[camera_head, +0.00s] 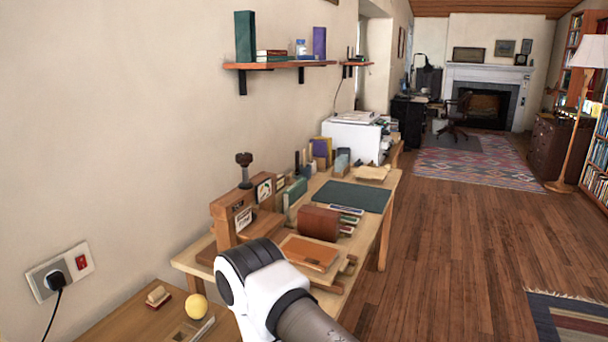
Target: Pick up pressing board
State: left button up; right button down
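A flat orange-brown wooden board (309,251), which looks like the pressing board, lies near the front end of the long wooden table (388,205). It seems to rest on other flat pieces. A white and grey link of my arm is in front of the table's near end and hides part of it. Neither of my grippers shows in the head view, so their fingers and any hold cannot be seen.
A wooden press (223,222) with a dark knob stands left of the board. A brown rounded block (319,222) and a green mat (354,196) are behind it. A yellow ball (196,307) sits on a lower table.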

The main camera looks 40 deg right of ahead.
aim_at(370, 172)
jog(key=z, duration=1.8)
jog(key=i+l+z, duration=0.4)
jog(key=i+z, duration=0.35)
jog(key=i, duration=0.3)
jog(key=i+z, duration=0.15)
jog(key=i, duration=2.45)
jog(key=i+l+u, duration=0.15)
jog(key=i+u, duration=0.35)
jog(key=i+l+u, duration=0.3)
jog(key=i+u, duration=0.15)
jog(key=i+l+u, duration=0.65)
jog(key=l+u, duration=0.3)
